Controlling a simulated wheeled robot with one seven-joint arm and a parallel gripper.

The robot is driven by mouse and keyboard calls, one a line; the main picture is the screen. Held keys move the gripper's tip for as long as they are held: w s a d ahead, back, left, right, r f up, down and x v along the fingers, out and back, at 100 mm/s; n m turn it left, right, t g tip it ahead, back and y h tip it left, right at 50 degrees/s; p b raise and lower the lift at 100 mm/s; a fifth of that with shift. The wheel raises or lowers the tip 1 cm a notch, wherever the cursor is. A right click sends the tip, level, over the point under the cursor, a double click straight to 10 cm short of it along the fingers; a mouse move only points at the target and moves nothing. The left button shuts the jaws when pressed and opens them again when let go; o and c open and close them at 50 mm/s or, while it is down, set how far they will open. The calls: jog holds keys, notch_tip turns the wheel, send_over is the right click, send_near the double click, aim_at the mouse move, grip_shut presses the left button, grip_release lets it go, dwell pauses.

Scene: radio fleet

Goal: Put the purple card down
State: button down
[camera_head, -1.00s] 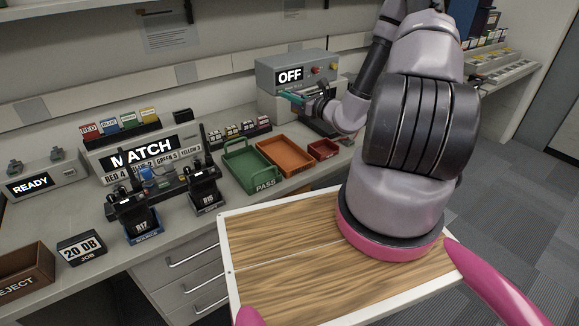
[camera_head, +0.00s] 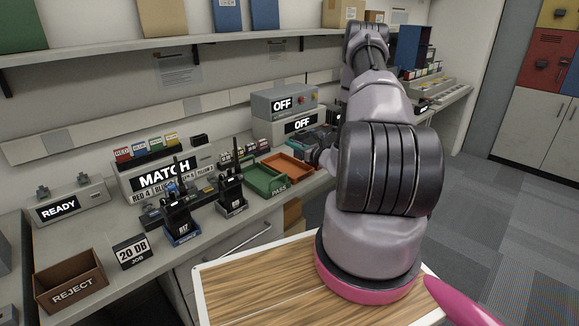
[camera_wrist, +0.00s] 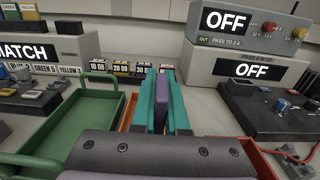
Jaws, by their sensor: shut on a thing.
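My gripper (camera_wrist: 164,112) shows in the wrist view with its teal fingers shut on the purple card (camera_wrist: 162,98), which stands on edge between them. The gripper and card are above the orange tray (camera_wrist: 127,119), between the green PASS tray (camera_wrist: 74,132) and the red tray (camera_wrist: 259,157). In the head view my gripper (camera_head: 316,142) is at the back of the bench, partly behind my arm, and the card cannot be made out there.
Two grey OFF units (camera_wrist: 242,28) stand behind. Small number cards (camera_wrist: 120,70) stand in a row at the back. Dark equipment (camera_wrist: 265,110) is at right. Two radios (camera_head: 232,192), a MATCH rack (camera_head: 165,178) and a REJECT bin (camera_head: 72,283) occupy the bench.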

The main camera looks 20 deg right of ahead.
notch_tip(320, 180, down, 7)
jog(key=shift+f, duration=0.15)
jog(key=shift+f, duration=0.1)
dwell(0.3)
jog(key=c, duration=0.9)
grip_release()
jog(key=shift+c, duration=0.2)
